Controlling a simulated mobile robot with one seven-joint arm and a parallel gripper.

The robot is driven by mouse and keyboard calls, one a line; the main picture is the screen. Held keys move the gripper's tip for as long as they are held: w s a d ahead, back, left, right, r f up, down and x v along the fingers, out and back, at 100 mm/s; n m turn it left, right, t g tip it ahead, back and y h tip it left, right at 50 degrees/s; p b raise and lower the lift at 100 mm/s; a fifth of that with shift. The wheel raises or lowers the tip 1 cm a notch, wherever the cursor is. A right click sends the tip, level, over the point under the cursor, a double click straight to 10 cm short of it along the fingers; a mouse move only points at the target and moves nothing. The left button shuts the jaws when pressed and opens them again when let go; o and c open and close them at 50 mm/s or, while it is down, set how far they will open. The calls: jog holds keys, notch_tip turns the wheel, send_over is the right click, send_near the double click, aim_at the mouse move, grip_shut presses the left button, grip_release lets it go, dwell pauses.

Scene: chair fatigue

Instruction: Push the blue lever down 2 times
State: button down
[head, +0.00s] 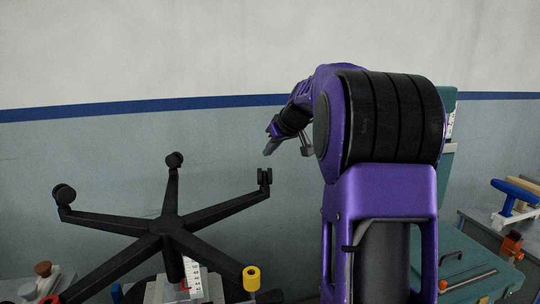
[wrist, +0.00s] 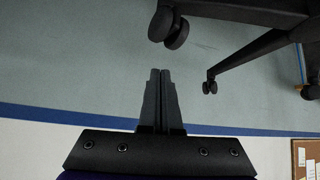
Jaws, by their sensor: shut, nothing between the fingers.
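My gripper (head: 268,149) is shut and empty, held in the air above and beyond the right arm of the black chair base. Its closed fingers also show in the wrist view (wrist: 160,82), touching nothing. The black star-shaped chair base (head: 165,226) lies with its casters up, and one caster (wrist: 168,28) shows near the fingertips in the wrist view. A blue handle (head: 515,190) is at the far right in the head view, well away from my gripper. A small blue piece (head: 117,292) shows at the lower left. I cannot tell which of these is the lever.
A teal padded fixture (head: 455,262) stands at the right, partly hidden by my arm. An orange clamp part (head: 512,244) is near the right edge. The wall area above the chair base is free.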

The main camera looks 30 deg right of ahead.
jog(key=v, duration=0.7)
jog(key=shift+a, duration=0.2)
jog(key=shift+a, duration=0.1)
dwell(0.7)
